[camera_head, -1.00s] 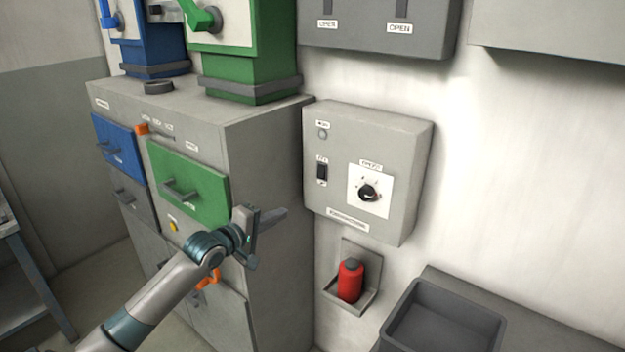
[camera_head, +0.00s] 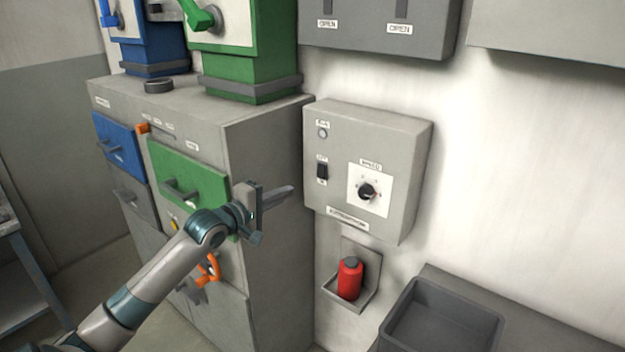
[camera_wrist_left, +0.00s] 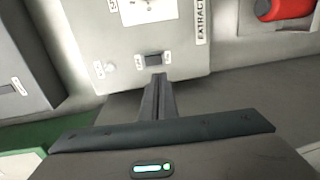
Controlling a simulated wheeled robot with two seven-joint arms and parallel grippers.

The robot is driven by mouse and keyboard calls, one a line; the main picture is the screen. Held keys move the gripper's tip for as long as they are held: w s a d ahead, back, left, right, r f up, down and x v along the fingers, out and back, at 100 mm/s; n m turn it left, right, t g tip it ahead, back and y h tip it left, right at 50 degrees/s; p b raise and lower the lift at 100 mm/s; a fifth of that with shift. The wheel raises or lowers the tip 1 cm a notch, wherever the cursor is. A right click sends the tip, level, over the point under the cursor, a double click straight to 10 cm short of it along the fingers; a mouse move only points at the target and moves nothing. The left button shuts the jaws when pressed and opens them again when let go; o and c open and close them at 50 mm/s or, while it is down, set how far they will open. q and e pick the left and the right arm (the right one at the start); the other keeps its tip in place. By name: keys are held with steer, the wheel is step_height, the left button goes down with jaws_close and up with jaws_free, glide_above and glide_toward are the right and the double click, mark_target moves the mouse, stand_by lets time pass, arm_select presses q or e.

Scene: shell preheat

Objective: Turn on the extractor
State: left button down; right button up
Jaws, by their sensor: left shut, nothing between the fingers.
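The extractor control box (camera_head: 408,165) is a grey box on the white wall. Its front has a black rocker switch (camera_head: 322,171), a small round lamp (camera_head: 323,133) that looks unlit, and a black dial (camera_head: 367,192) on a white plate. My left gripper (camera_head: 290,190) is shut and empty, to the left of the box and a little below the switch's height. In the left wrist view the closed fingertips (camera_wrist_left: 158,78) point at the switch (camera_wrist_left: 153,58), with the tips close below it in the picture; contact cannot be told. My right gripper is not in view.
A grey cabinet (camera_head: 270,150) with blue and green drawers stands left of the box, close to my left arm. A red bottle (camera_head: 350,279) sits in a wall holder below the box. A dark bin (camera_head: 440,318) stands at lower right.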

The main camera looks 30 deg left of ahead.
arm_select(q)
steer(key=p, duration=0.4)
glide_toward(320, 177)
steer(key=w, duration=0.4)
steer(key=shift+w+d, duration=0.1)
steer(key=shift+w, duration=0.3)
steer(key=shift+w+d+f, duration=0.1)
steer(key=shift+w+f, duration=0.2)
steer(key=shift+w, duration=0.5)
steer(key=shift+w+f+b, duration=0.2)
steer(key=shift+f+b, duration=0.15)
steer(key=shift+b, duration=0.3)
steer(key=shift+r+p, duration=0.3)
steer(key=shift+s, duration=0.1)
